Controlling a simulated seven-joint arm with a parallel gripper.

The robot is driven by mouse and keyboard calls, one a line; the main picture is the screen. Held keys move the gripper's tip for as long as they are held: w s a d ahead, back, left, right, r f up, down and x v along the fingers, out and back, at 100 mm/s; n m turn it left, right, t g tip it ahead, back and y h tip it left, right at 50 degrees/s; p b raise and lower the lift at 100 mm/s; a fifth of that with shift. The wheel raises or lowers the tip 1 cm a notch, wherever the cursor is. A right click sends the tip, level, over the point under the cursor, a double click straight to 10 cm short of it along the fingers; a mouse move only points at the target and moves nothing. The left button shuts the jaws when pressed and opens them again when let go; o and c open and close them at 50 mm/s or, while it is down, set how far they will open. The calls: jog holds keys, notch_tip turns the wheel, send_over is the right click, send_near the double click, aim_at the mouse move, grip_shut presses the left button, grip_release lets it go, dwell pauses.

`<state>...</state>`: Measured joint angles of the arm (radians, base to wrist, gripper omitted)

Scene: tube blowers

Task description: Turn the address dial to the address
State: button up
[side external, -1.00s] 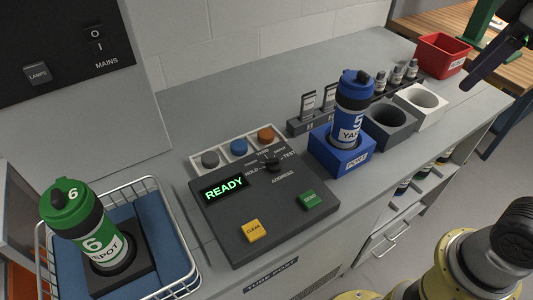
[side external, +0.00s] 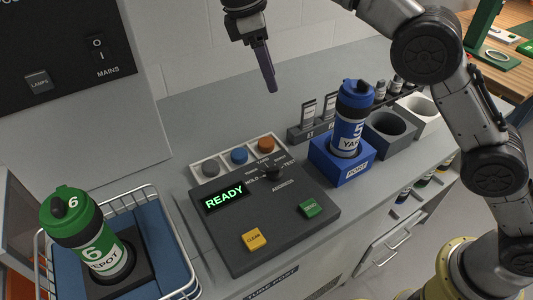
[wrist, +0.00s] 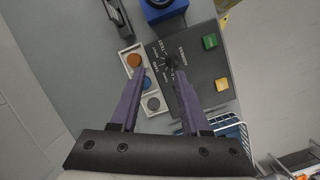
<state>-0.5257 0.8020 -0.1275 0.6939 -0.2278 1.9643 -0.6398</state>
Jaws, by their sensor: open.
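The address dial (side external: 271,172) is a black knob with a pointer at the top of the dark grey control panel (side external: 225,232). Printed labels surround it, too small to read fully. It also shows in the wrist view (wrist: 171,62). The panel's screen (side external: 224,197) reads READY in green. My gripper (side external: 272,88) hangs in the air above and behind the panel, apart from the dial. In the wrist view its two purple fingers (wrist: 157,125) are spread with nothing held between them, and the dial lies beyond their tips.
A blue tube marked 5 (side external: 352,120) stands upright in a blue holder (side external: 337,168) right of the panel. A green tube marked 6 (side external: 85,235) stands in a wire basket at left. A yellow button (side external: 254,239), a green button (side external: 312,208) and a white button tray (side external: 195,178) surround the dial.

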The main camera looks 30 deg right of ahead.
jog(key=n, duration=0.1)
send_near(270, 168)
notch_tip(270, 168, up, 5)
jog(key=w+a, duration=0.1)
jog(key=a, duration=0.2)
jog(key=h, duration=0.1)
jog(key=shift+g, duration=0.4)
jog(key=x, duration=1.3)
jog(key=shift+w+d+f, duration=0.15)
jog(key=shift+f, duration=0.2)
jog(key=shift+c, duration=0.2)
grip_shut()
